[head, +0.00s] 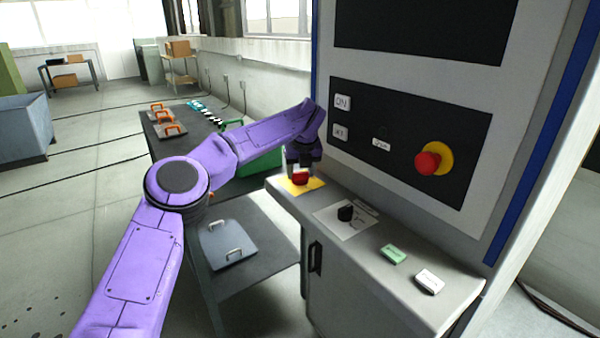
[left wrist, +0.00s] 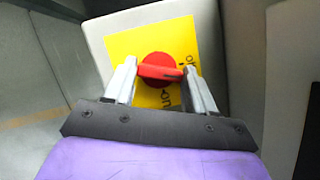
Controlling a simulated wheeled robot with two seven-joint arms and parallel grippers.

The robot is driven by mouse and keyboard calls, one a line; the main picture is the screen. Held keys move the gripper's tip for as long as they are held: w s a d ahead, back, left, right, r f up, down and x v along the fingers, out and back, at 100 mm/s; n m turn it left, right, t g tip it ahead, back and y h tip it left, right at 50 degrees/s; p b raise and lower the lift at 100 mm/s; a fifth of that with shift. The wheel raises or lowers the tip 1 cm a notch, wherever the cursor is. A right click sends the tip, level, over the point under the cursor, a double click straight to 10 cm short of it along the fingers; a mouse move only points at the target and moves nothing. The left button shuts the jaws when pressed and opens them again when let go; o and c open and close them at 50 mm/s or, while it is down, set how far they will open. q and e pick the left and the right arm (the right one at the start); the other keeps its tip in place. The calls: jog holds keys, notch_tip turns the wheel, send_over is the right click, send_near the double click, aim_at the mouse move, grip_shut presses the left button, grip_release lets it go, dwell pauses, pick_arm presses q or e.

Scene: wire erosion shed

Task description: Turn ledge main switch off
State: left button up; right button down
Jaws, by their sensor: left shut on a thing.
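The main switch is a red rotary knob (head: 300,179) on a yellow plate (head: 316,184) at the far left end of the machine's ledge (head: 367,242). My left gripper (head: 301,172) comes down over it from above and is shut on the knob. In the left wrist view the red knob (left wrist: 160,70) sits between the two fingers (left wrist: 161,86). Its grip bar lies crosswise, from one finger towards the other, with a dark mark at its right end. Black lettering on the yellow plate (left wrist: 125,44) is partly hidden by the knob and right finger. My right gripper is not in view.
A black knob (head: 345,213) on a white plate, a green block (head: 393,254) and a white block (head: 429,282) sit along the ledge. A red mushroom button (head: 428,162) is on the upright panel. A dark table (head: 165,150) with orange-handled things stands behind my arm.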

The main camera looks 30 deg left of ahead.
pick_arm(q)
jog(key=n, duration=0.1)
jog(key=n+g+p, duration=0.1)
jog(key=n, duration=0.1)
jog(key=shift+w+r+y, duration=0.15)
jog(key=shift+y, duration=0.25)
jog(key=shift+n+g+p, duration=0.3)
jog(key=shift+n+p, duration=0.05)
jog(key=shift+n, duration=0.45)
jog(key=o, duration=1)
jog(key=shift+o, duration=0.2)
jog(key=v, duration=1)
jog(key=shift+d, duration=0.2)
